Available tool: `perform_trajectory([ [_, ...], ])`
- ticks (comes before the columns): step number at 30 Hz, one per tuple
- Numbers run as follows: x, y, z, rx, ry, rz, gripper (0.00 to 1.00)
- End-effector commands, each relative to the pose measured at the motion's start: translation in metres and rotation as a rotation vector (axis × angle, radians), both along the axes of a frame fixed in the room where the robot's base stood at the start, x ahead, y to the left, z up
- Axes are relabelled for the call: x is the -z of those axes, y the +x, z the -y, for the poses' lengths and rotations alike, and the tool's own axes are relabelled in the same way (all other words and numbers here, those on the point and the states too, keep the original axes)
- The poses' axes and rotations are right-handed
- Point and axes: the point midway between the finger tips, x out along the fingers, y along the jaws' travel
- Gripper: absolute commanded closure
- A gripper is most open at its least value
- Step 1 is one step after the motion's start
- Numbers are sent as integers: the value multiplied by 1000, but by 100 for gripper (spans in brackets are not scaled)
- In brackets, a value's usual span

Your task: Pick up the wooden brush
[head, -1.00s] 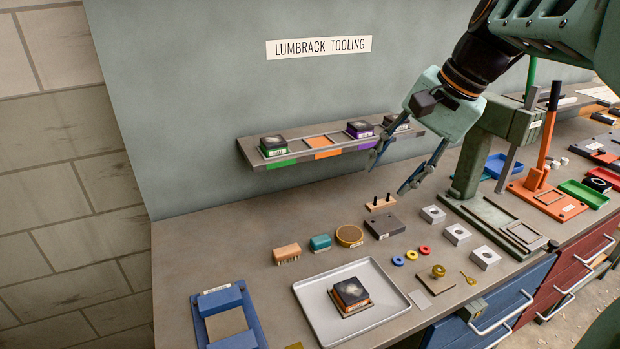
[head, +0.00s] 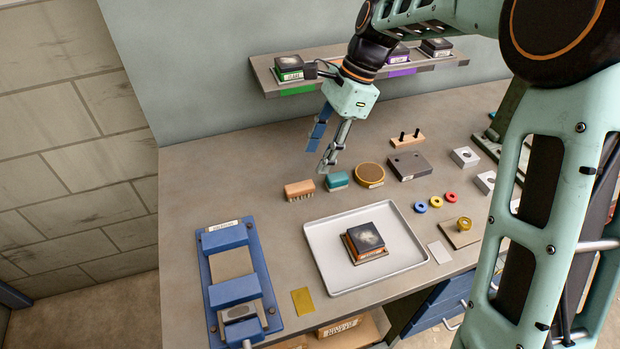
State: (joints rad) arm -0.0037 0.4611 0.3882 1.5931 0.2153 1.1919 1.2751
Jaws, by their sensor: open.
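The wooden brush (head: 299,190) lies on the bench with its tan wooden block up and its bristles down, left of a teal block. My gripper (head: 317,161) is open and empty. It hangs above the bench, pointing down, and appears just above and slightly right of the brush in the picture. I see no contact between the fingers and the brush. The exact height of the fingers over the bench is hard to tell.
The teal block (head: 337,181) and a round brown-topped tin (head: 370,174) sit right of the brush. A grey tray (head: 325,262) holding a dark block (head: 367,238) is in front. A blue fixture (head: 263,277) stands front left. The wall shelf (head: 270,86) is behind my gripper.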

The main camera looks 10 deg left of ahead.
Motion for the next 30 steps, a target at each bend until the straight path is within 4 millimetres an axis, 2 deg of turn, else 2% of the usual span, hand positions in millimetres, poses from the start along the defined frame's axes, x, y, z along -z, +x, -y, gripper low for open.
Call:
perform_trajectory([
  [5, 12, -5, -12, 16, 9, -25, 58],
  [12, 46, -12, -24, 16, 8, -24, 58],
  [19, 62, -14, -31, 16, 10, -23, 58],
  [25, 91, -17, -43, 15, 8, -25, 58],
  [30, 103, -19, -47, 15, 8, -21, 58],
])
